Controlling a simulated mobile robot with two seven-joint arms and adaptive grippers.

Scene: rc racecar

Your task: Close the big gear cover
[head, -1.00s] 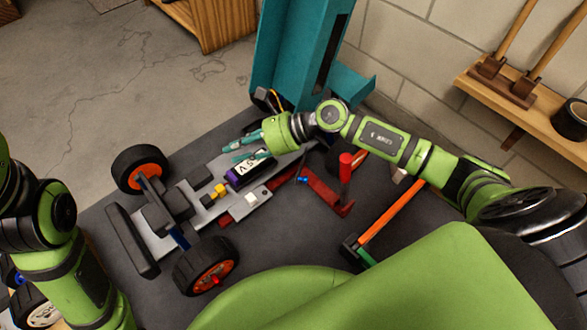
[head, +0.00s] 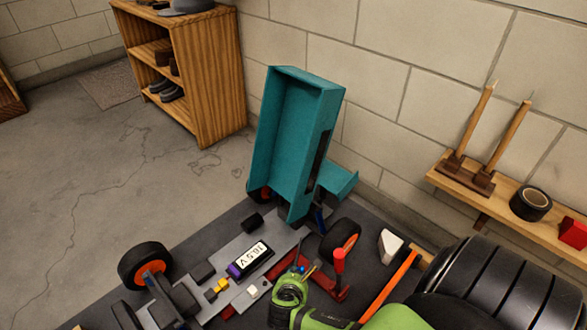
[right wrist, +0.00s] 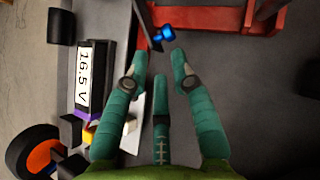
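The big teal cover (head: 285,145) stands raised and open at the back end of the car chassis (head: 215,302) in the head view. The battery (head: 250,258), marked 16.5 V, lies on the chassis, and it also shows in the right wrist view (right wrist: 83,80). My right gripper (head: 298,265) is right of the battery and below the cover, apart from both. In the right wrist view its fingers (right wrist: 158,62) are spread with nothing between them. My left gripper is not in view.
A wheel (head: 340,240) stands near the cover's base. A wall shelf (head: 465,178) is at the right, and a wooden shelf unit (head: 215,90) stands behind.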

